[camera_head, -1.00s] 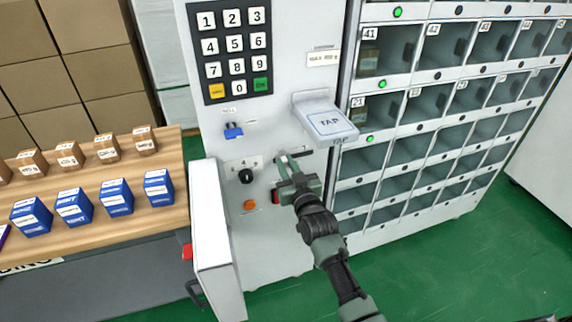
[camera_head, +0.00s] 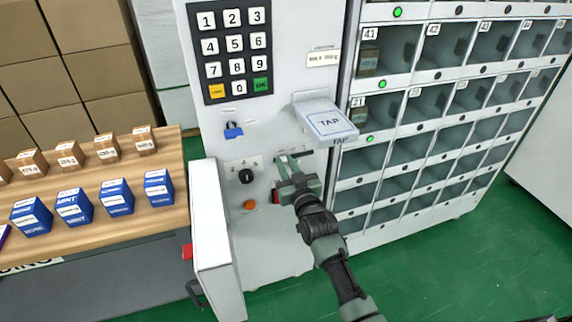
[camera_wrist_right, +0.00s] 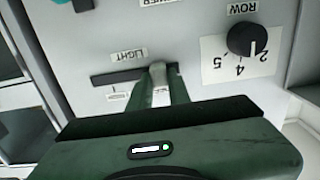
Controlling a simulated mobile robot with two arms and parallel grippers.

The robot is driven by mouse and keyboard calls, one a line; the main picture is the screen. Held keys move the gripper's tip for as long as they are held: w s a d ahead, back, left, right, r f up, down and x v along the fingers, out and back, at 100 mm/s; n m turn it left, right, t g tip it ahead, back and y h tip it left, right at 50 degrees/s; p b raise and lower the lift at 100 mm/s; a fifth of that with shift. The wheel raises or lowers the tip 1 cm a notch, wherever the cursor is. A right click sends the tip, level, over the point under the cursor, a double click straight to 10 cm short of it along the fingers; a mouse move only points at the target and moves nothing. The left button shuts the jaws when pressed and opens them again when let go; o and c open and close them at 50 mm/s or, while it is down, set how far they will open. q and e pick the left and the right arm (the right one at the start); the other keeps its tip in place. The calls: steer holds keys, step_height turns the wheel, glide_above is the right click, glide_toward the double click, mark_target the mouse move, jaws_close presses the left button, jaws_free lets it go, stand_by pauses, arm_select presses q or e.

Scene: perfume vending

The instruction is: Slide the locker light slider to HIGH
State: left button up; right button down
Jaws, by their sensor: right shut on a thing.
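The locker light slider's dark slot (camera_wrist_right: 118,77) is on the grey machine panel, beside an upside-down LIGHT label (camera_wrist_right: 129,55) in the right wrist view. My right gripper (camera_wrist_right: 162,82) is shut at the slot's right end in that view, on the slider knob, which the fingers mostly hide. In the head view my right gripper (camera_head: 284,165) is at the panel, below and left of the TAP shelf, with the dark slot (camera_head: 301,154) showing to its right. The small end labels are too small or covered to read. My left gripper is not in view.
A black ROW knob (camera_wrist_right: 247,40) is beside the slider; it also shows in the head view (camera_head: 246,176). The TAP shelf (camera_head: 327,122) juts out above my gripper. An orange button (camera_head: 250,204) is below left. Lockers (camera_head: 385,50) stand to the right.

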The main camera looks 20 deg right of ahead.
mark_target(306, 152)
steer(key=d, duration=0.7)
steer(key=shift+w+d, duration=0.1)
steer(key=shift+d, duration=0.15)
steer(key=shift+a, duration=0.1)
steer(key=c, duration=1.3)
jaws_free()
steer(key=shift+d, duration=0.2)
steer(key=shift+a, duration=0.1)
steer(key=shift+s+f, duration=0.1)
steer(key=shift+s, duration=0.2)
steer(key=s, duration=0.7)
steer(key=shift+s+d, duration=0.1)
steer(key=shift+d, duration=0.1)
